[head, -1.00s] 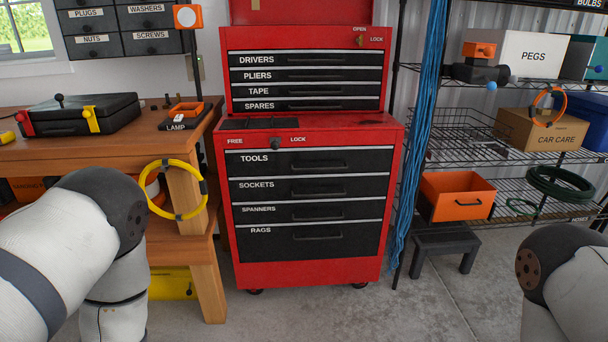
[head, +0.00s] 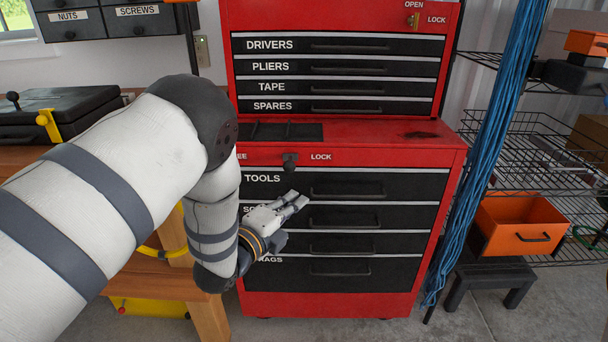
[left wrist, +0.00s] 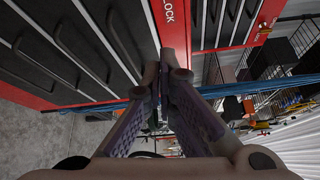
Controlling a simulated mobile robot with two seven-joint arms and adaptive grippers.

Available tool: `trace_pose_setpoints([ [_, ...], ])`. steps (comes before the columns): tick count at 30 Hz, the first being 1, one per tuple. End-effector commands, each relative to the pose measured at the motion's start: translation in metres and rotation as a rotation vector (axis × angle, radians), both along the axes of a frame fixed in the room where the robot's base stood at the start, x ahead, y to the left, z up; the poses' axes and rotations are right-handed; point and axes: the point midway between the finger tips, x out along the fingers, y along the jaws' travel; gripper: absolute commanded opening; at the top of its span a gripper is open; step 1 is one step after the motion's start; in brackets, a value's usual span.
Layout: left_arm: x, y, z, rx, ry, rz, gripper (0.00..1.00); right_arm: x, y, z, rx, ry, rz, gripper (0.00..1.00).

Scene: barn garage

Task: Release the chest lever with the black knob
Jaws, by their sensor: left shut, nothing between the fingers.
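The red tool chest (head: 440,180) stands ahead of me. The lever's black knob (head: 290,160) sits on the red strip above the TOOLS drawer, between a partly covered FREE label and the LOCK label (head: 320,156). My left gripper (head: 302,203) is shut and empty. It appears in front of the upper drawers, below and slightly right of the knob, apart from it. In the left wrist view the shut fingertips (left wrist: 172,60) point towards the red strip with the LOCK label (left wrist: 168,12); I cannot make out the knob there. My right gripper is out of view.
The upper chest has a brass OPEN/LOCK lever (head: 413,19). Drawer handles (head: 347,190) stick out near my gripper. Blue cords (head: 490,150) hang right of the chest. An orange bin (head: 520,225) is beyond them. The workbench is at left, partly behind my arm.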

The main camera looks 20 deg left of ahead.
Motion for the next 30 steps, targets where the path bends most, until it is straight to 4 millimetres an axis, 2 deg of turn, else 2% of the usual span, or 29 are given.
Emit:
trace_pose_setpoints([
  [5,0.004,-0.001,-0.002,-0.002,0.001,0.0,0.0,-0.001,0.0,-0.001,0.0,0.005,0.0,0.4],
  [8,0.018,-0.004,-0.005,-0.002,0.004,0.001,0.0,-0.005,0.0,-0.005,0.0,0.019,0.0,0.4],
  [19,0.096,-0.024,-0.014,-0.002,0.008,0.001,0.0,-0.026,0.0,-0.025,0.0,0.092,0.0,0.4],
  [24,0.095,0.003,0.002,-0.003,-0.002,0.005,0.0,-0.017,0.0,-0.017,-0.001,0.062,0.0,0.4],
  [30,0.093,0.015,0.002,-0.003,0.001,0.002,0.0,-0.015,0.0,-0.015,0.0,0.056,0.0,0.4],
])
